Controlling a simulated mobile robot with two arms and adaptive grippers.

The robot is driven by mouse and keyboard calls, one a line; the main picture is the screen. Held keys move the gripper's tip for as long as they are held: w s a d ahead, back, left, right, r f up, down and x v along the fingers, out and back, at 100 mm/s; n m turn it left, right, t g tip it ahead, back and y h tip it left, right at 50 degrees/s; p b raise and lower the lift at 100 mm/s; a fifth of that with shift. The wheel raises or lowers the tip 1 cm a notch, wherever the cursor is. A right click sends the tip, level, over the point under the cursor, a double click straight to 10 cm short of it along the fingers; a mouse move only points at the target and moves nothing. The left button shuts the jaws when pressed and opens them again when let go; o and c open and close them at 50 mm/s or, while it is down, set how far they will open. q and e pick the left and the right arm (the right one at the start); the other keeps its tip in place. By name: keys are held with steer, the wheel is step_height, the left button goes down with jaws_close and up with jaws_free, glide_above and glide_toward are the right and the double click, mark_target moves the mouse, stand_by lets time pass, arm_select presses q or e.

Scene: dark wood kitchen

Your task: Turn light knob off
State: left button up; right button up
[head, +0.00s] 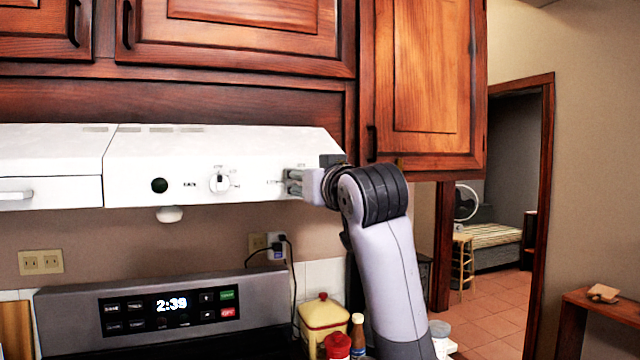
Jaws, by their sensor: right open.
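A white range hood (130,150) hangs under the dark wood cabinets. Its front panel carries a white round knob (219,182) with small markings around it. A black round spot (159,185) sits on the panel left of that knob. I cannot read which marking is for the light. My right gripper (288,183) is at the right end of the panel, to the right of the white knob and apart from it. Its fingers point left, open, with nothing seen between them. The gripper hides part of the panel's right end. My left gripper is not in view.
A stove back panel (75,330) with a lit clock stands below the hood. A doorway opens at the right.

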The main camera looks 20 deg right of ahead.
steer(key=s, duration=1.1)
steer(key=shift+d, duration=0.2)
steer(key=shift+f, duration=0.15)
